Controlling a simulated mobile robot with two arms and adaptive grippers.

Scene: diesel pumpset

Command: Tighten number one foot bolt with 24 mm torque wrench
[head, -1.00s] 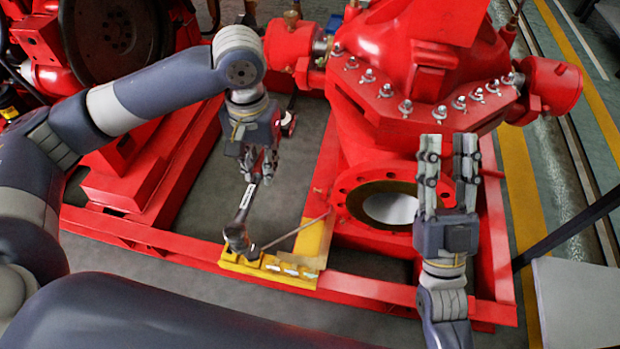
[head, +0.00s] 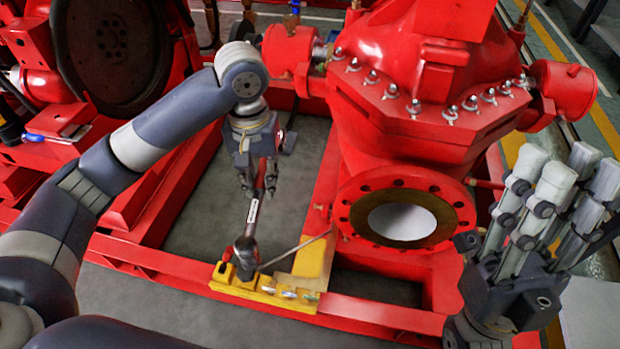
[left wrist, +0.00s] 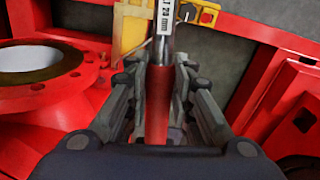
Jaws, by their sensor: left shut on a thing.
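In the head view the wrench hangs tilted, head end down, over a yellow holder (head: 268,291) on the red base frame. I cannot tell whether the head touches the holder. My right gripper (head: 562,172) is open and empty at the right. I cannot make out the number one foot bolt.
The red pump (head: 420,110) with its round flange (head: 365,232) stands right of the wrench. A red engine (head: 105,50) is at the left. A thin rod (head: 295,250) leans by the holder. Grey floor shows inside the frame (head: 190,225).

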